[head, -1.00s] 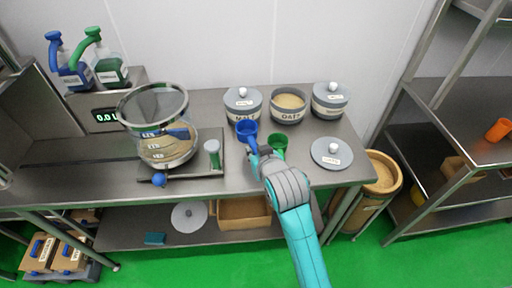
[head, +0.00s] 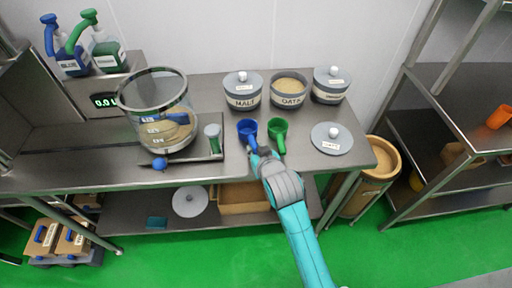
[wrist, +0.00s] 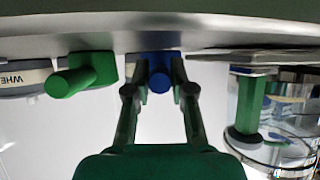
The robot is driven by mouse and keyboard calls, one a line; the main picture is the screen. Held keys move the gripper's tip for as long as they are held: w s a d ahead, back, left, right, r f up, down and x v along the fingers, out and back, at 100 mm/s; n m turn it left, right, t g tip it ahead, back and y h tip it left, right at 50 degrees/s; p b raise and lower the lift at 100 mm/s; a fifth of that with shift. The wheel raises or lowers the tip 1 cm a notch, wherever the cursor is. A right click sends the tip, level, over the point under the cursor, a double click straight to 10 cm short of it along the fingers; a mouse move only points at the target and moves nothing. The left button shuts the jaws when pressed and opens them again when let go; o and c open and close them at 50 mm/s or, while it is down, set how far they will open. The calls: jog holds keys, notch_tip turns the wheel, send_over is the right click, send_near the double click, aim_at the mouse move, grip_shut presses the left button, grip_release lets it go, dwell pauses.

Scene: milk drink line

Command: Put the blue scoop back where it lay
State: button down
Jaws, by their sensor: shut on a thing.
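The blue scoop (head: 247,129) is at the front of the steel worktop, cup facing up, below the malt jar (head: 243,91) in the head view. My gripper (head: 254,152) is shut on its handle; the blue handle (wrist: 159,76) shows between the two fingers (wrist: 160,85) in the wrist view, where the worktop is at the top. The green scoop (head: 278,130) stands just right of the blue one, apart from my gripper; its handle also shows in the wrist view (wrist: 85,74). I cannot tell whether the blue scoop touches the worktop.
The open oats jar (head: 289,91) and another lidded jar (head: 331,86) stand behind. A loose grey lid (head: 331,141) lies right of the green scoop. A large clear vessel (head: 160,113) and a green-handled tool (head: 213,139) are to the left. Bare worktop (head: 235,165) lies in front.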

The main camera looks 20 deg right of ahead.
jog(key=shift+c, duration=1.6)
grip_release()
jog(key=shift+r, duration=0.15)
jog(key=shift+r, duration=0.45)
jog(key=shift+s, duration=0.1)
jog(key=v, duration=0.9)
jog(key=shift+s+r, duration=0.25)
jog(key=shift+s, duration=0.1)
